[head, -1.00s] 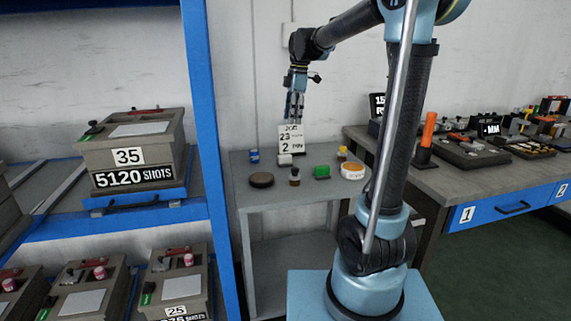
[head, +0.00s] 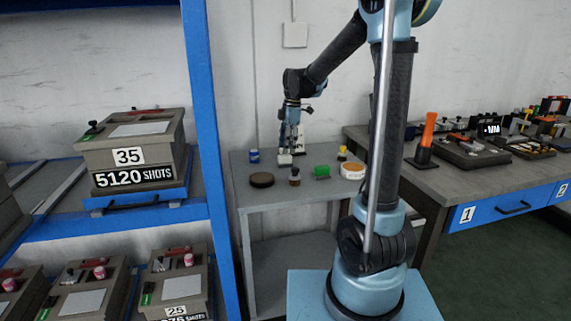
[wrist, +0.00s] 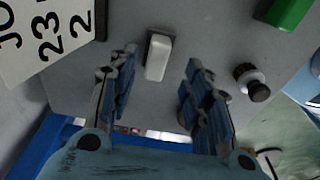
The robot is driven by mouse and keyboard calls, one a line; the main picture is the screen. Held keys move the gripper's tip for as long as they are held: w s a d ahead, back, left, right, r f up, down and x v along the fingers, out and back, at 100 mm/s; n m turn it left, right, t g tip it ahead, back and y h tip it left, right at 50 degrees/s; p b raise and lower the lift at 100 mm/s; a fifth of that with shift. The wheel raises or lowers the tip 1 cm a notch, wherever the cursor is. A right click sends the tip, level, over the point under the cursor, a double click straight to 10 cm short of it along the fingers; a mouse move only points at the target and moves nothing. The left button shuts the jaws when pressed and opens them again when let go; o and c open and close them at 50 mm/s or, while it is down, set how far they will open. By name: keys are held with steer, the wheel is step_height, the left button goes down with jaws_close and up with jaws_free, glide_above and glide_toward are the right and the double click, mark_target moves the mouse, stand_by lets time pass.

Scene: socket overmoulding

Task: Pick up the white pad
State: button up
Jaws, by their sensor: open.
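The white pad (wrist: 158,57) is a small pale block on the grey side table; in the wrist view it lies just beyond and between my fingertips, nearer the left finger. It also shows in the head view (head: 285,159), directly below my gripper. My gripper (wrist: 160,80) is open and empty, with a finger toward each side of the pad and a visible gap to both. In the head view my gripper (head: 291,146) points down over the back of the table. How high the fingertips are above the tabletop is hard to tell.
A number card (wrist: 45,35) stands close to the left finger.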

mark_target(285, 156)
steer(key=shift+w+a+f, duration=0.1)
steer(key=shift+a+f, duration=0.15)
steer(key=shift+f, duration=1.1)
steer(key=shift+w+a+f, duration=0.1)
steer(key=shift+a+f, duration=0.1)
steer(key=shift+f, duration=1.15)
steer(key=shift+c, duration=0.2)
steer(key=c, duration=0.9)
steer(key=shift+c, duration=0.2)
step_height(285, 156, up, 10)
steer(key=shift+r, duration=0.1)
